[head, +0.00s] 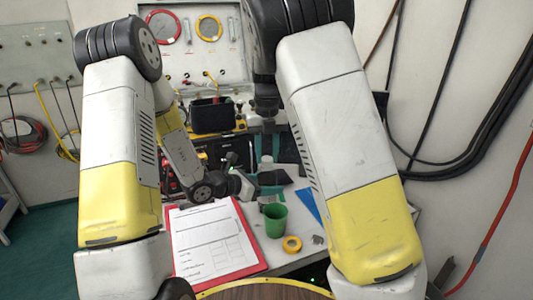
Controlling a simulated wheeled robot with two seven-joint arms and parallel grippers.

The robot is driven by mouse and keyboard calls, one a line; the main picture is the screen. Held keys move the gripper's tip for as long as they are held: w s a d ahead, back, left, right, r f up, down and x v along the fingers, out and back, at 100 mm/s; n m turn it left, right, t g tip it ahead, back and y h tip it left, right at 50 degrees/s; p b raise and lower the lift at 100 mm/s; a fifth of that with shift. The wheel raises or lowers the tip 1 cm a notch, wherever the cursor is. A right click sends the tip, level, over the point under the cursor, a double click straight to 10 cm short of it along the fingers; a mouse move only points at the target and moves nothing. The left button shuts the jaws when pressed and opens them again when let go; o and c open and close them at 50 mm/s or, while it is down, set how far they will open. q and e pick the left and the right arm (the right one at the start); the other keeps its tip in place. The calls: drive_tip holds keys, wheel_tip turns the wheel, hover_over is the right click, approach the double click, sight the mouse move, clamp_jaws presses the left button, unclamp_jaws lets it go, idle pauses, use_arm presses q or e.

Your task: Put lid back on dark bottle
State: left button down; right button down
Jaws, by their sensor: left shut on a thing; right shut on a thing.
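My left gripper (243,186) is low over the table, left of and just above the green cup. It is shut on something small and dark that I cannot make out. My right gripper (267,128) points down behind the left one, near the back of the table. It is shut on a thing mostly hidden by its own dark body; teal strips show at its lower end. I cannot clearly tell the dark bottle or its lid apart from the dark grippers and dark items around them.
A green cup (275,222) and a yellow tape roll (292,244) stand on the white table. A red clipboard (258,250) with paper lies left of them. A blue flat piece (309,204) lies at right. A black bin (212,116) stands behind, below the wall panel (218,70).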

drive_tip(key=shift+s+f+m, duration=0.15)
drive_tip(key=shift+f+m, duration=0.05)
drive_tip(key=shift+m, duration=0.6)
drive_tip(key=shift+r+m, duration=0.3)
drive_tip(key=c, duration=1)
unclamp_jaws()
drive_tip(key=shift+r, duration=0.1)
drive_tip(key=shift+c, duration=0.2)
drive_tip(key=shift+w, duration=0.2)
drive_tip(key=shift+r, duration=2.25)
drive_tip(key=shift+c, duration=0.3)
